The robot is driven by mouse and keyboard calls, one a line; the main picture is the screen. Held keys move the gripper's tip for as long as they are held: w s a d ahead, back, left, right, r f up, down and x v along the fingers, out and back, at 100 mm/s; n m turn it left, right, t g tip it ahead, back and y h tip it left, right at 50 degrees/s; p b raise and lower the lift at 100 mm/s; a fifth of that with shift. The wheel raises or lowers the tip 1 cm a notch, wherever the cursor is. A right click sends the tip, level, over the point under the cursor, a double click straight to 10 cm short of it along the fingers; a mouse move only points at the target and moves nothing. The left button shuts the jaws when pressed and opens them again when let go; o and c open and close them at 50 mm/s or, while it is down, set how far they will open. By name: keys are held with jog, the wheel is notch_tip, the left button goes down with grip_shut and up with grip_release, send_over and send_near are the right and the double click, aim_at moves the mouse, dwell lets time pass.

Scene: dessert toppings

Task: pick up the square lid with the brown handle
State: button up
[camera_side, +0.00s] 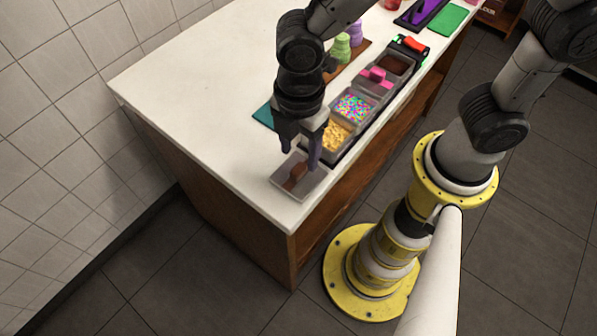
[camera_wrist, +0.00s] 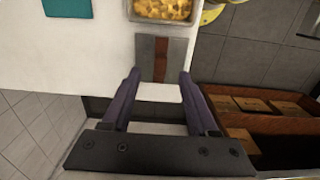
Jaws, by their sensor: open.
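The square lid (camera_side: 315,187) is grey and looks see-through, and it lies flat near the front corner of the white counter. Its brown handle (camera_side: 294,177) stands up across its middle. In the wrist view the lid (camera_wrist: 146,50) lies just beyond the fingertips, with the brown handle (camera_wrist: 161,59) between the lines of the two fingers. My gripper (camera_side: 300,157) is open and empty, pointing down just above the lid. In the wrist view my gripper (camera_wrist: 160,74) has its fingers on either side of the handle's line. I cannot tell the exact height gap.
A tub of yellow bits (camera_side: 335,137) sits just behind the lid, with a tub of coloured sprinkles (camera_side: 353,108) and a pink-handled lid (camera_side: 376,77) farther back. A teal mat (camera_side: 262,117) lies to the left. The counter (camera_side: 215,120) is clear at left and ends close beside the lid.

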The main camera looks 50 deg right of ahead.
aim_at(299, 168)
jog(key=shift+a+f, duration=0.1)
jog(key=shift+f, duration=1.9)
grip_shut()
